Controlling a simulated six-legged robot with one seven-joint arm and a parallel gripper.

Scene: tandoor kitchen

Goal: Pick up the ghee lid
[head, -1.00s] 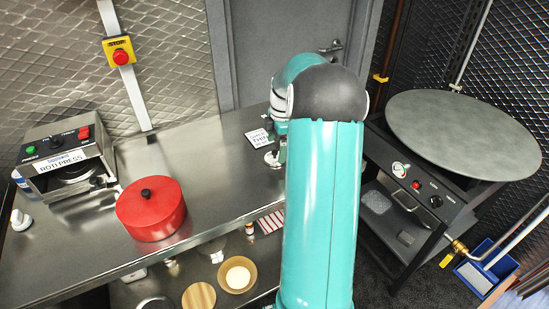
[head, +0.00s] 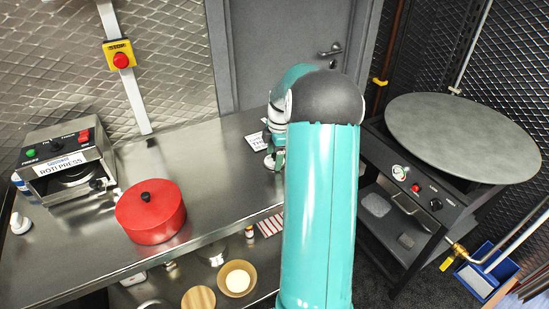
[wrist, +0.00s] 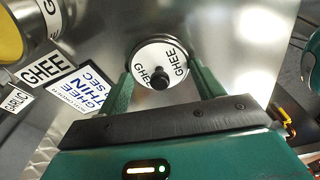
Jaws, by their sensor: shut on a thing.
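The ghee lid (wrist: 150,62) is a round white disc with a metal rim, a black knob and GHEE lettering, in the upper middle of the wrist view. My gripper (wrist: 163,72) is shut on it, with one green finger on each side of the disc. I cannot tell whether the lid touches the steel counter below or is clear of it. In the head view my own arm hides most of the gripper and the lid.
In the wrist view, a metal container with yellow contents (wrist: 10,38), a GHEE label (wrist: 46,70), a blue-and-white card (wrist: 90,92) and a GARLIC label (wrist: 15,101) are left. In the head view, a red pot (head: 151,215) and roti press (head: 66,165) stand left; a griddle (head: 462,135) stands right.

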